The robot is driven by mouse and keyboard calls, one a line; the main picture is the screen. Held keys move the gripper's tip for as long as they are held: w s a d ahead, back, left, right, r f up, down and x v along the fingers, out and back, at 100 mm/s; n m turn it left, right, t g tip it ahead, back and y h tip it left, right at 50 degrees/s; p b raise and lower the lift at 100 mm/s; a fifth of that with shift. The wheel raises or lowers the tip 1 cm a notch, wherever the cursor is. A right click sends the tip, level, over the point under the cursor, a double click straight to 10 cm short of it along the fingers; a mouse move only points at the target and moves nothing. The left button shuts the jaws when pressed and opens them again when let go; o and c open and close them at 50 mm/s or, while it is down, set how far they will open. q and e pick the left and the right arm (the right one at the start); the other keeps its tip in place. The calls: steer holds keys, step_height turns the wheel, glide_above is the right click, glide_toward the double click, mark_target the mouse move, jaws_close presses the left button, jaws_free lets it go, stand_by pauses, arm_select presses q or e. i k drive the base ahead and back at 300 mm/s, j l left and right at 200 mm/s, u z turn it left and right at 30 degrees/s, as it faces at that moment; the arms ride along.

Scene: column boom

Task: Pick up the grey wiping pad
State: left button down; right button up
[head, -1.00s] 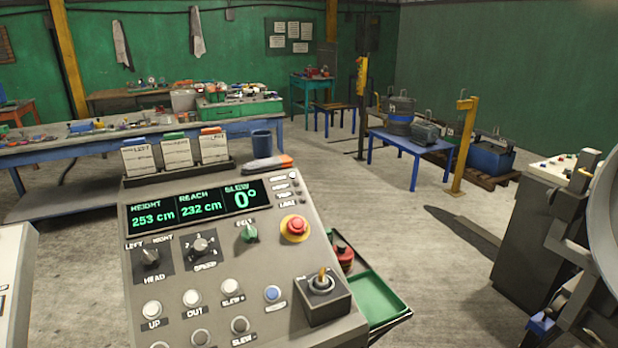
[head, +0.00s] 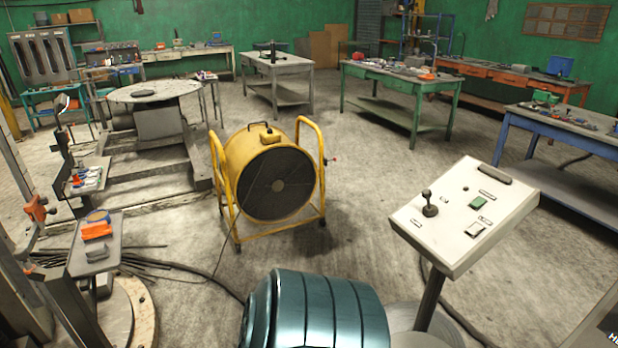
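A small dark grey block (head: 97,254), which looks like a wiping pad, lies on a small grey tray (head: 85,268) at the left of the head view. An orange item (head: 96,231) lies just behind it on the same tray, with a round blue-rimmed item (head: 97,215) at the tray's far end. The grey block is too small to make out its texture. Neither of my grippers is in view.
A yellow drum fan (head: 270,175) stands mid-floor, right of the tray. A ribbed teal drum-like body (head: 315,312) is in the near foreground. A white control panel (head: 465,215) stands at right. Cables cross the floor. Open floor lies beyond the fan.

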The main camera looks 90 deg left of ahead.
mark_target(95, 251)
steer(key=u, duration=4.2)
steer(key=i+l, duration=0.2)
steer(key=i, duration=0.2)
steer(key=i+l, duration=0.25)
steer(key=i, duration=0.15)
steer(key=j+u, duration=0.05)
